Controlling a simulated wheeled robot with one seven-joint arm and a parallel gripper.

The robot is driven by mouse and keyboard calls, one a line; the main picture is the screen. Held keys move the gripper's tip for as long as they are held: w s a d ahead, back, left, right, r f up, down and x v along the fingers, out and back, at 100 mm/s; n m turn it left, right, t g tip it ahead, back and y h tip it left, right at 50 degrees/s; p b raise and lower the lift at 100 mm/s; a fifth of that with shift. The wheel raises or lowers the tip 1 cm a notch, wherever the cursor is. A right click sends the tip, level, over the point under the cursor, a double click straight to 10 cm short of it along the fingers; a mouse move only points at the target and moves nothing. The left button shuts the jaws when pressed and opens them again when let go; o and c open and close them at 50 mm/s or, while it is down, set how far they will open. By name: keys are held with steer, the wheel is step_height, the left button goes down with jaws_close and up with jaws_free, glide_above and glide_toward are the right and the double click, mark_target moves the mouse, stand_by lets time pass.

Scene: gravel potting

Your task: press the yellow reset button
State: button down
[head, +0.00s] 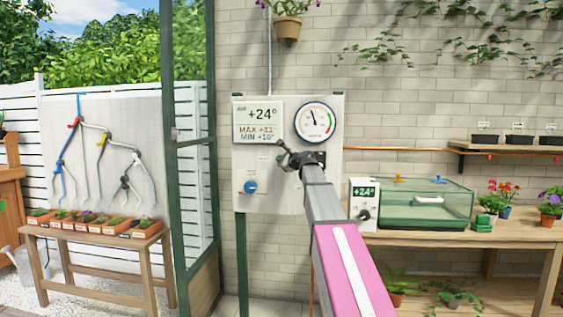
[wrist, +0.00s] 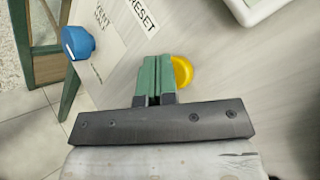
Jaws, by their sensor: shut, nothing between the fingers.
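The yellow reset button (wrist: 182,73) shows in the wrist view just right of my gripper's fingertips. Its left side is partly hidden by the fingers. I cannot tell whether they touch it. The RESET label (wrist: 141,14) is on the panel (wrist: 240,70) above it in the wrist view. My gripper (wrist: 155,62) is shut with its green fingers together and empty. In the head view my gripper (head: 284,157) is in front of the wall panel (head: 320,185), and the yellow button cannot be made out there.
A blue knob (wrist: 78,42) sits left of the fingers, and also shows low on the panel in the head view (head: 250,186). Above are a temperature display (head: 258,122) and a round dial (head: 315,122). A bench (head: 500,232) with a glass-sided box (head: 430,208) stands to the right.

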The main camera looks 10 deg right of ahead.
steer(key=shift+w+d, duration=0.15)
steer(key=shift+w, duration=0.2)
stand_by(0.4)
steer(key=shift+s, duration=0.1)
steer(key=shift+s+a, duration=0.35)
steer(key=shift+s, duration=0.5)
steer(key=s, duration=0.1)
steer(key=s+a, duration=0.1)
steer(key=s, duration=0.2)
steer(key=shift+s+a, duration=0.25)
steer(key=shift+s, duration=0.15)
stand_by(0.6)
